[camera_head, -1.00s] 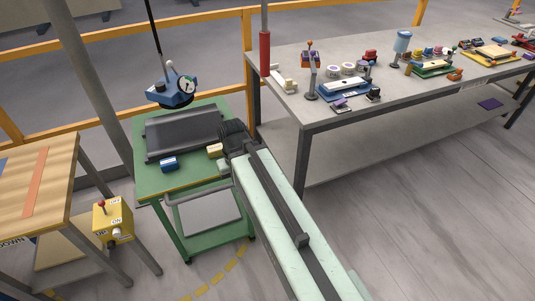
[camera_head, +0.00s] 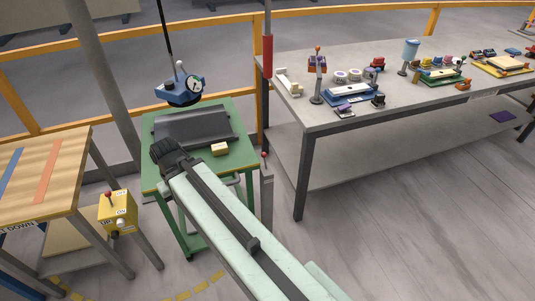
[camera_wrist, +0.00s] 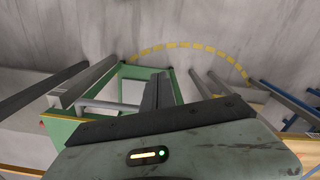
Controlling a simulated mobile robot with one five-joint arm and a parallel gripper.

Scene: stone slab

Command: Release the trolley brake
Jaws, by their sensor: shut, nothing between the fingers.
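The trolley (camera_head: 238,150) is a green wheeled table left of centre in the head view, with a grey lower handle frame; its green frame also shows in the wrist view (camera_wrist: 85,133). A thin grey post with a small red knob (camera_head: 264,155) stands at its right side; I cannot tell whether this is the brake. My gripper (camera_head: 166,149) is shut and empty, over the trolley's left front part in the head view. In the wrist view the dark fingers (camera_wrist: 157,92) point at the floor beyond the trolley frame. My arm hides part of the trolley's front.
A dark grey tray (camera_head: 195,127) and a tan block (camera_head: 220,149) lie on the trolley. A blue hanging device with a dial (camera_head: 180,91) is above it. A yellow switch box (camera_head: 117,212) and wooden table (camera_head: 75,165) are left. A long cluttered bench (camera_head: 330,118) is right.

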